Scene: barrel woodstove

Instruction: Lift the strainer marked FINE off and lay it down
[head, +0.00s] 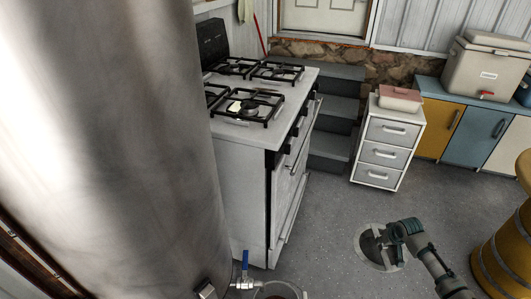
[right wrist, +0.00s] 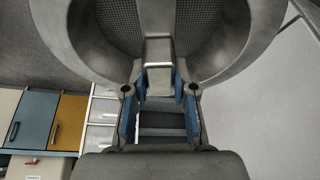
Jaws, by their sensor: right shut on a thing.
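A round metal strainer (head: 372,252) with a pale rim hangs at the lower right of the head view. My right gripper (head: 388,236) is at its upper right edge. In the right wrist view the strainer (right wrist: 240,35) fills the top, with a dark mesh and a grey metal tab. The blue-padded fingers of my right gripper (right wrist: 158,85) are shut on this tab. No FINE marking is readable. A big metal tank (head: 110,130) stands at the left, with a blue-handled valve (head: 245,262) low on its side. My left gripper is not in view.
A bucket-like container (head: 278,290) shows partly below the valve. A white stove (head: 240,175) stands behind the tank. A white drawer unit (head: 386,150) carries a pink-lidded dish (head: 400,97). A yellow barrel (head: 508,245) is at the right edge. Grey floor between them is clear.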

